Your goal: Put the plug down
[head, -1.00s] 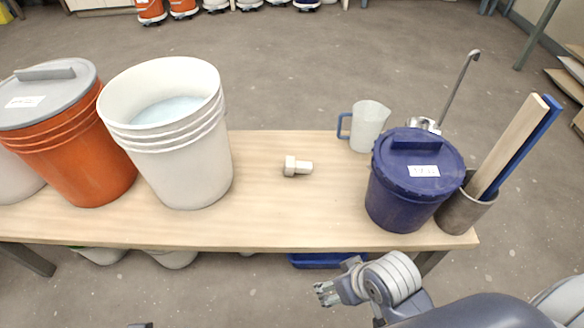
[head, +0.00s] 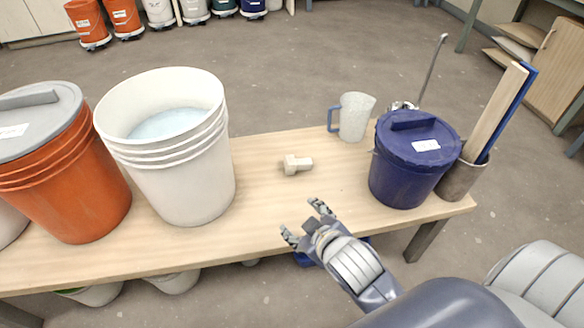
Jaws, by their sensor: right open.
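The plug (head: 296,164), a small cream-coloured piece with a thicker head and a short stem, lies on its side on the wooden table (head: 262,205). It sits between the white bucket and the blue lidded bucket. My right gripper (head: 303,222) is open and empty over the table's front edge, nearer to me than the plug and apart from it. My left gripper does not show.
A white open bucket (head: 185,180) holding pale liquid and an orange bucket (head: 75,200) with a grey lid stand at left. A blue lidded bucket (head: 405,180), a measuring jug (head: 355,117) and a pot (head: 458,181) with slats stand at right. The table around the plug is clear.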

